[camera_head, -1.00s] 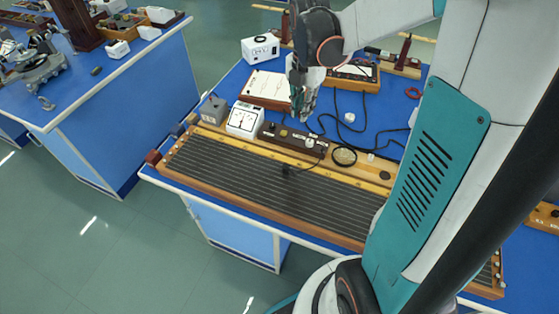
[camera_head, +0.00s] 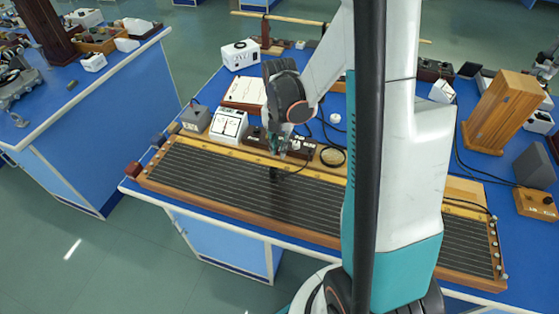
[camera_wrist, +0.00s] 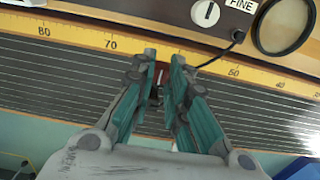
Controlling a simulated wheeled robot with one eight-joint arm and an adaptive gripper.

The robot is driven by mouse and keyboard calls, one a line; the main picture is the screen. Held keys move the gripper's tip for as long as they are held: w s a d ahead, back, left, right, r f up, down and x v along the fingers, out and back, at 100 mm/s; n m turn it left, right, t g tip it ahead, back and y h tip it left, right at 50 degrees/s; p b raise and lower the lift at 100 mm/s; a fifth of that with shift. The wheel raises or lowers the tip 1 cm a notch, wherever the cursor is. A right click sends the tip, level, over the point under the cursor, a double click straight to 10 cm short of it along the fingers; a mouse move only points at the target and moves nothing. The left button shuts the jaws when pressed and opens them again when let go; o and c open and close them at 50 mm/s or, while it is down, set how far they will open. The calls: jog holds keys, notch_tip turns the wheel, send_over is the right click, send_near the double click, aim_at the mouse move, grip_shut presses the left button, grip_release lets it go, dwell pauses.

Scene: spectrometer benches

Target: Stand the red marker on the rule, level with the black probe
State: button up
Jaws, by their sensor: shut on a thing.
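My gripper (camera_head: 279,149) is low over the back edge of the wire board in the head view. In the wrist view its green fingers (camera_wrist: 164,57) are shut on the red marker (camera_wrist: 162,69), of which only a small dark red part shows between and beside the fingertips. The yellow rule (camera_wrist: 75,38) runs along the board's back edge, and the fingertips are over it, short of the 70 mark. I cannot tell whether the marker touches the rule. The black probe (camera_head: 274,174) stands on the wires just in front of the gripper; in the wrist view the fingers largely hide it.
A dark control box (camera_wrist: 150,10) with a white knob (camera_wrist: 205,13) and a round lens (camera_wrist: 284,24) lie behind the rule. A black cord (camera_wrist: 222,54) runs close to the right finger. A white meter (camera_head: 228,126) stands further left.

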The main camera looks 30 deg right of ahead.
aim_at(280, 165)
jog(key=shift+f+b, duration=0.75)
jog(key=shift+f, duration=1.8)
jog(key=shift+f, duration=0.15)
jog(key=o, duration=0.8)
notch_tip(280, 165, up, 12)
jog(key=p, duration=0.3)
jog(key=shift+p, duration=0.4)
